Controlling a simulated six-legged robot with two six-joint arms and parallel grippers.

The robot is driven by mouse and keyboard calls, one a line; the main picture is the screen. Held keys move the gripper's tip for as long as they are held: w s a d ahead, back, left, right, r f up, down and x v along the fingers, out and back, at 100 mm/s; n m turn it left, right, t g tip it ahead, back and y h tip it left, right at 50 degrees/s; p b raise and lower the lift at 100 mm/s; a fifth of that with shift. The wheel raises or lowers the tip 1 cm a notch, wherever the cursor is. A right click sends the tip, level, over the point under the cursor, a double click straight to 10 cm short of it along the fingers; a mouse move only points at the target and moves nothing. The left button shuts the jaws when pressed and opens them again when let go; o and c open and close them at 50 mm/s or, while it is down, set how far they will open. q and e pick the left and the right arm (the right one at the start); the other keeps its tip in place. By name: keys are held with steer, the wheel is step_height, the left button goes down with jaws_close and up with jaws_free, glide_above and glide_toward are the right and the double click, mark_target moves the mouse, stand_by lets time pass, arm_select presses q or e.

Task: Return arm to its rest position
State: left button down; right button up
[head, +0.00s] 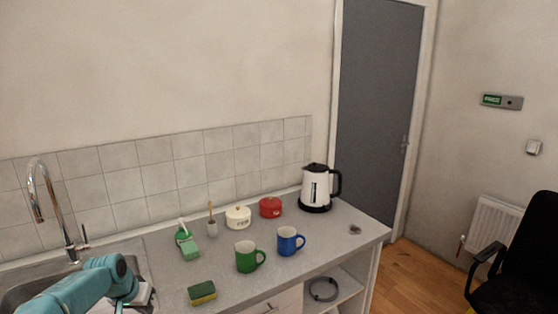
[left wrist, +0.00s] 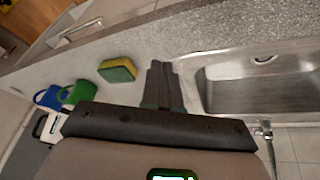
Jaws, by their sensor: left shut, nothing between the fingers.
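My left arm, teal, comes in at the lower left of the head view, over the edge of the sink (head: 25,278). Its gripper (left wrist: 160,72) shows in the left wrist view, with two dark fingers together and nothing between them. The fingers point over the grey counter, between the sponge and the sink basin (left wrist: 255,88). The fingertips cannot be made out in the head view. My right gripper is in neither view.
The green and yellow sponge (head: 202,292) lies near the counter's front edge. A green mug (head: 246,257) and a blue mug (head: 288,241) stand to its right. Behind are a soap bottle (head: 184,238), cream pot (head: 238,217), red pot (head: 270,207) and kettle (head: 315,190). A tall tap (head: 48,205) rises behind the sink.

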arm_select(q)
steer(key=s+d+f+g+h+b, duration=0.1)
steer(key=s+d+f+b, duration=0.1)
steer(key=s+d+f, duration=0.75)
steer(key=s+d+f+g+h+b, duration=0.1)
steer(key=s+d+f, duration=0.45)
steer(key=f, duration=0.65)
steer(key=s+d+f, duration=0.2)
steer(key=s, duration=0.5)
steer(key=s+d+f+n+g+b, duration=0.1)
steer(key=s+d+f, duration=0.1)
steer(key=s, duration=0.5)
steer(key=s+d+f+n+h+b, duration=0.1)
steer(key=s+d, duration=0.3)
steer(key=s, duration=0.3)
steer(key=shift+f+g, duration=0.4)
